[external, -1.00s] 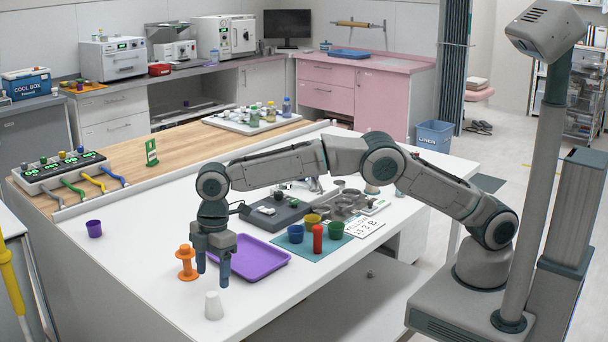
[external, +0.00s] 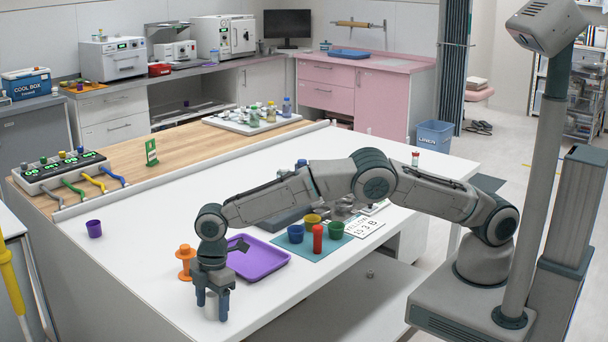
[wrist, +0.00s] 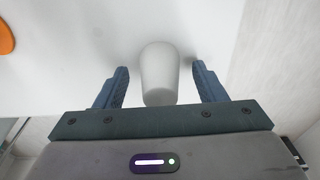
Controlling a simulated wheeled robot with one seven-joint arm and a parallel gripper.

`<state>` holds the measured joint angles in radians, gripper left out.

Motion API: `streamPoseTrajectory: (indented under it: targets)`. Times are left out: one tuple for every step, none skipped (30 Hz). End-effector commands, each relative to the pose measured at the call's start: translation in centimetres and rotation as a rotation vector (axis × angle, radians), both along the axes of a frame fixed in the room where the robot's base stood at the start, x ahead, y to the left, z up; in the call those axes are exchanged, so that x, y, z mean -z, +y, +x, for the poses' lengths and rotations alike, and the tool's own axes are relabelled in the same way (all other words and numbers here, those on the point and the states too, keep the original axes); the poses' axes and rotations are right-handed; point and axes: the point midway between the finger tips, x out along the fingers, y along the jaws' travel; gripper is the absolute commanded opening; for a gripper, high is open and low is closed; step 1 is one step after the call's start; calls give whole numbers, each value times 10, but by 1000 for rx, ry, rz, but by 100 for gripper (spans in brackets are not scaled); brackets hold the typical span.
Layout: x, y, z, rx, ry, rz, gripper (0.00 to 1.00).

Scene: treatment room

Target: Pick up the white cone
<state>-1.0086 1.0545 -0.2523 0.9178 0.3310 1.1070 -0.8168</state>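The white cone (wrist: 158,75) stands on the white table near its front edge. In the external view the cone (external: 211,309) is partly hidden behind my fingers. My gripper (external: 212,302) is lowered around it, pointing down. In the wrist view my gripper (wrist: 160,88) is open, with one blue finger on each side of the cone. Gaps show between the cone and both fingers, so it is not gripped.
An orange spool (external: 186,262) stands just behind and left of my gripper. A purple tray (external: 262,258) lies to the right. Blue (external: 296,234), yellow (external: 312,222) and green (external: 335,230) cups and a red cylinder (external: 318,239) stand farther right. The table's front edge is close.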

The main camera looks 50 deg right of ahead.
Motion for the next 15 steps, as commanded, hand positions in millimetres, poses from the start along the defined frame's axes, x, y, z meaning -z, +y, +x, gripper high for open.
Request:
streamPoseTrajectory:
  targets:
    - [0, 0, 0, 0, 0, 0, 53]
    - [0, 0, 0, 0, 0, 0, 45]
    - [0, 0, 0, 0, 0, 0, 34]
    - [0, 0, 0, 0, 0, 0, 25]
    - [0, 0, 0, 0, 0, 0, 18]
    - [0, 0, 0, 0, 0, 0, 17]
    - [0, 0, 0, 0, 0, 0, 17]
    - [0, 0, 0, 0, 0, 0, 17]
    - [0, 0, 0, 0, 0, 0, 17]
    - [0, 0, 0, 0, 0, 0, 17]
    - [0, 0, 0, 0, 0, 0, 17]
    - [0, 0, 0, 0, 0, 0, 17]
    - [0, 0, 0, 0, 0, 0, 17]
    - [0, 0, 0, 0, 0, 0, 17]
    - [0, 0, 0, 0, 0, 0, 17]
